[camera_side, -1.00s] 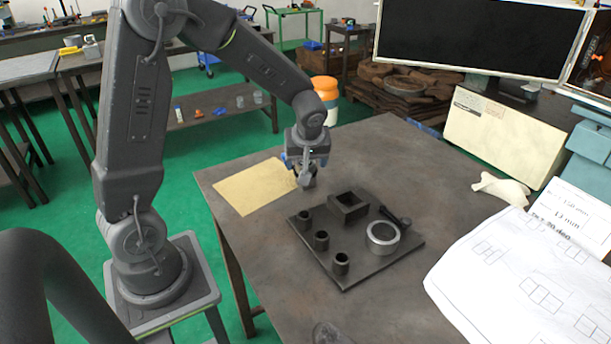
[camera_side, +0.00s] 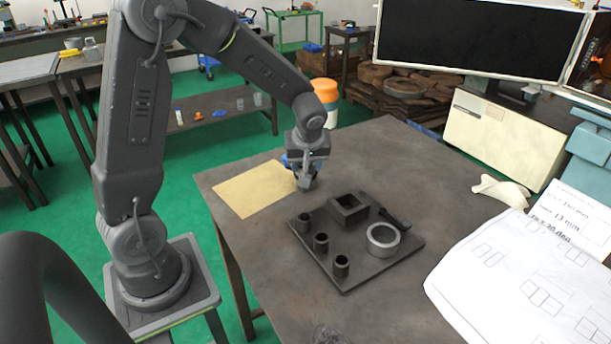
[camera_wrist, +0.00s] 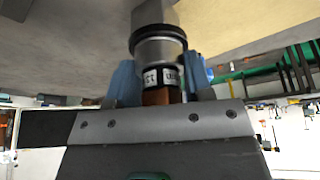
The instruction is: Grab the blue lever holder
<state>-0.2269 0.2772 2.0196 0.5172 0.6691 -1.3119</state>
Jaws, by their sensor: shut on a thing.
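My gripper (camera_side: 308,168) is above the table, by the right edge of the tan sheet. Its blue fingers (camera_wrist: 163,80) stand on either side of a held piece, shut on it. The held piece has a grey metal round body (camera_wrist: 158,47) and a black and white lettered band, with a brown part below it. I see no clear blue on it. In the side view its grey lower end (camera_side: 307,185) shows under the fingers, at or just above the table; I cannot tell which.
A dark plate (camera_side: 345,283) with several upright sleeves, a square block (camera_side: 348,212), a ring (camera_side: 383,240) and a dark lever (camera_side: 396,219) lies in front of the gripper. A tan sheet (camera_side: 245,192) lies left. Papers (camera_side: 500,265) cover the right side.

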